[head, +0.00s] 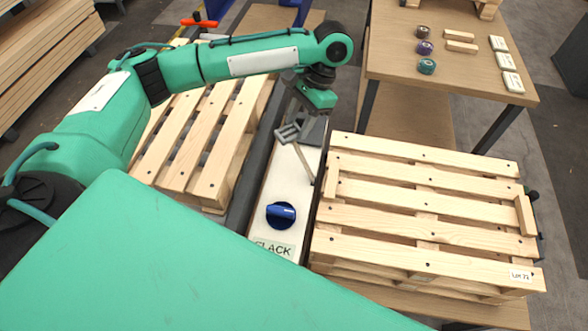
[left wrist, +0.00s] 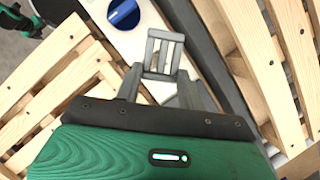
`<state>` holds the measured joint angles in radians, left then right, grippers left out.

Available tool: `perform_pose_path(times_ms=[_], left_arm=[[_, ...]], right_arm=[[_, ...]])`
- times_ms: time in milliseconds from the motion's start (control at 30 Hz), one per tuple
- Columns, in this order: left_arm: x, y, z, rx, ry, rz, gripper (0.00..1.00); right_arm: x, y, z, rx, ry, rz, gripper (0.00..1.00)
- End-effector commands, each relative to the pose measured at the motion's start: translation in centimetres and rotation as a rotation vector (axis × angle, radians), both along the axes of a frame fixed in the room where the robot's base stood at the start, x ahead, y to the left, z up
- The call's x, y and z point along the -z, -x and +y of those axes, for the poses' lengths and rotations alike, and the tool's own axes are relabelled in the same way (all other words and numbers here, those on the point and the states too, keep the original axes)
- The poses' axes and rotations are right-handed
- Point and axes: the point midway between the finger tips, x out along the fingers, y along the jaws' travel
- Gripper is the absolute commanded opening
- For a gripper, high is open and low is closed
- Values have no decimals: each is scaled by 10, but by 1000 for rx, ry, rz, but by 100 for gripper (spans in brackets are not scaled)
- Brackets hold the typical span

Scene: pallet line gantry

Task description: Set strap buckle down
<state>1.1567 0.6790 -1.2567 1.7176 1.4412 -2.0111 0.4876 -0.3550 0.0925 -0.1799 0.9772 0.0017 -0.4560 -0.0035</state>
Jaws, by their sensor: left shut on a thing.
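The strap buckle (head: 288,133) is a grey metal frame with a cross bar. My left gripper (head: 300,118) is shut on it and holds it over the pale panel (head: 280,180) between the two pallets. In the left wrist view the buckle (left wrist: 163,52) sits between the fingers of my left gripper (left wrist: 160,75), its open frame pointing away from the palm. A thin pale strip runs from near the buckle toward the right pallet. I cannot tell whether the buckle touches the panel. A green and black part, perhaps my right gripper, shows partly at the left wrist view's upper left; its jaws are unclear.
A blue knob (head: 281,215) and a "SLACK" label (head: 273,248) are on the panel's near end. Wooden pallets stand left (head: 190,150) and right (head: 425,212). A table (head: 460,75) at the back right holds small rolls, wood blocks and white cards.

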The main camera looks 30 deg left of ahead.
Motion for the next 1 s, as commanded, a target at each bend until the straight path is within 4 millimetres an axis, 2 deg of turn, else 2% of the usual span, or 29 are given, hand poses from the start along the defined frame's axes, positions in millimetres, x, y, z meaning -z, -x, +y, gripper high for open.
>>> perform_pose_path(times_ms=[33,133,400,533,767,1000], left_arm=[[17,2,0,-2,1,8,16],[44,2,0,-2,2,8,16],[110,1,0,-2,-2,4,16],[129,0,0,-1,0,1,16],[146,0,0,-2,0,1,16],[179,1,0,-1,-1,2,16]], right_arm=[[2,-5,1,1,-1,-4,91],[-8,-20,7,4,-5,-8,91],[-14,-24,8,5,-6,-6,91],[-15,-25,9,5,-6,-5,91],[-16,-27,9,5,-6,-5,91],[-19,-32,10,5,-7,-8,91]])
